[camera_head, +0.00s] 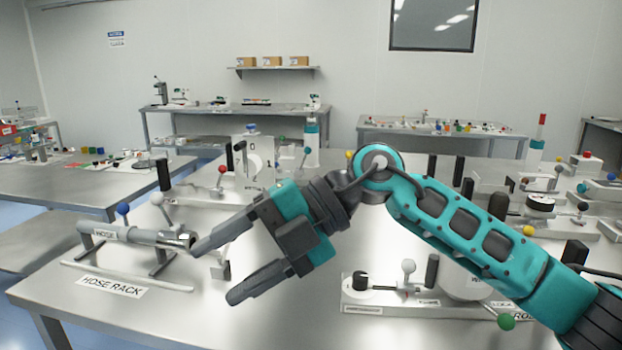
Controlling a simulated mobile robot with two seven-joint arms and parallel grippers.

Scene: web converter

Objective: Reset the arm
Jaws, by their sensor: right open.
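My right arm (470,225) is teal and dark grey and comes in from the lower right, bent at a raised joint. Its gripper (212,268) points to the left and down over the steel table. The two dark fingers are spread wide with nothing between them. The upper fingertip is close to the right end of the grey hose (130,234) on its rack; I cannot tell whether they touch. My left gripper does not show.
The hose rack, with its label (110,286), stands at the table's left. A fixture with a black knob (361,282) and levers sits under my arm. More fixtures with ball-topped levers (222,170) stand farther back. The front middle of the table (260,325) is clear.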

